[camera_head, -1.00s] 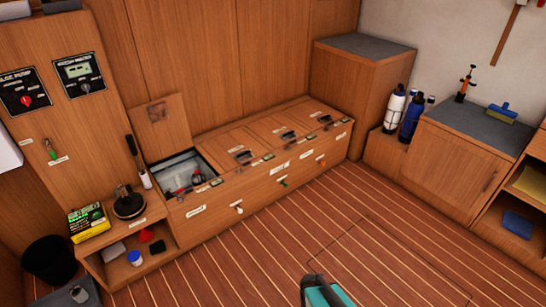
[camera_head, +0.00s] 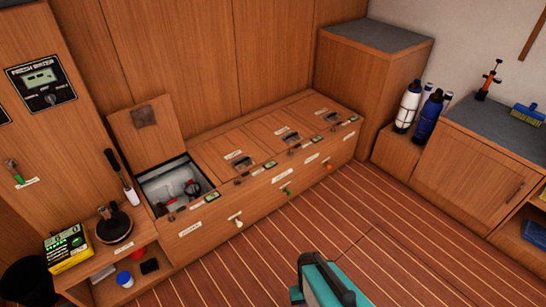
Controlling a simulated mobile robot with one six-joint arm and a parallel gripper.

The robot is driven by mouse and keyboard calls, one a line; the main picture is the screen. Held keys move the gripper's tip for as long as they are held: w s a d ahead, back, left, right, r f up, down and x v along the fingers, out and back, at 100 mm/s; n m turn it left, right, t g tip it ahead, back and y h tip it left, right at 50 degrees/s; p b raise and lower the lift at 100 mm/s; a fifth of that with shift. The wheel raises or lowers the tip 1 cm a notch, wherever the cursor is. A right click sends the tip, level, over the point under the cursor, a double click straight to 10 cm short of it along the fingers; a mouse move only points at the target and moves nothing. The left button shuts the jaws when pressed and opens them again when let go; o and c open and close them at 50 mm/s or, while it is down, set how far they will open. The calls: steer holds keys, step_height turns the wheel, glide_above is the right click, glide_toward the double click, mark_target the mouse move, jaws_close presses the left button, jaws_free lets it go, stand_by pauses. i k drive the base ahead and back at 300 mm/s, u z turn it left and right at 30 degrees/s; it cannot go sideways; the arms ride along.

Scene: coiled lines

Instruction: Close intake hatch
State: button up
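A wooden bench locker runs along the back wall with a row of hatches in its top. The leftmost hatch lid (camera_head: 146,130) stands raised, tilted back near the wall, with a dark square patch on its inner face. Below it the compartment (camera_head: 160,182) is open, pale inside, with red-handled fittings. I cannot read which label names the intake. A teal and dark part of my arm shows at the bottom; my gripper's fingers are not visible.
A low shelf (camera_head: 75,278) at left holds a yellow-green box (camera_head: 66,248) and a dark round object (camera_head: 114,225). A black-handled tool (camera_head: 122,176) stands beside the opening. White and blue bottles (camera_head: 426,113) stand at right. The striped floor (camera_head: 250,262) before the bench is clear.

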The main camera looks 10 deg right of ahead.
mark_target(148, 134)
steer(key=u, duration=0.1)
steer(key=i, duration=0.1)
steer(key=z, duration=0.05)
steer(key=k, duration=1.35)
steer(key=u, duration=0.45)
steer(key=i, duration=1.25)
steer(key=u, duration=0.65)
steer(key=i, duration=1.3)
steer(key=z, duration=0.05)
